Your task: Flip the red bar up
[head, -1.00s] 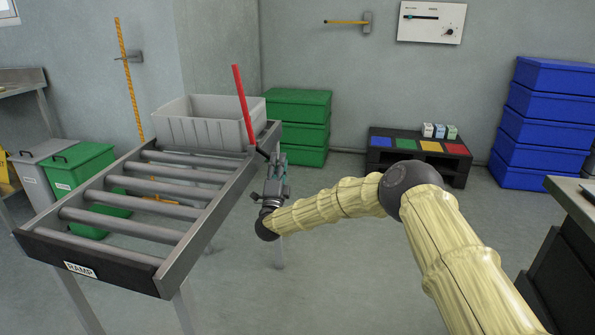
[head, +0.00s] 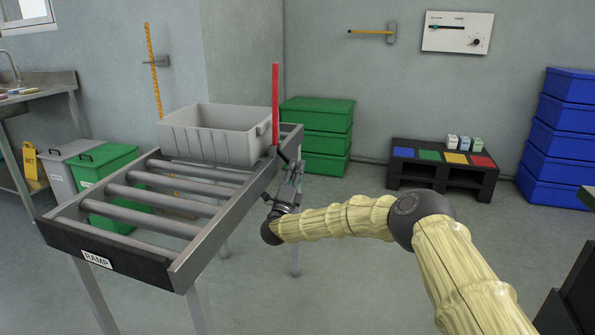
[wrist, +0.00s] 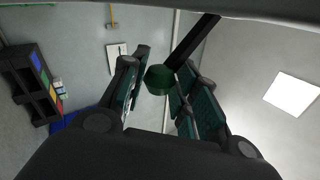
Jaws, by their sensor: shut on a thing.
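The red bar (head: 275,105) stands nearly upright in the head view, at the far right side of the roller ramp (head: 182,278). A short dark crank handle (head: 282,156) shows by its foot. In the wrist view the handle (wrist: 192,44) is a black rod ending in a dark green knob (wrist: 159,79). My gripper (head: 297,170) is beside the ramp's right rail, just below the bar. Its teal-padded fingers (wrist: 160,88) are shut on the handle at the knob. The exact contact is partly hidden.
A grey crate (head: 212,145) sits on the ramp's far end, close to the bar. Green bins (head: 325,112) are stacked behind it. A low black rack (head: 440,180) stands at the back right, with blue boxes (head: 558,135) beyond. The floor right of the ramp is clear.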

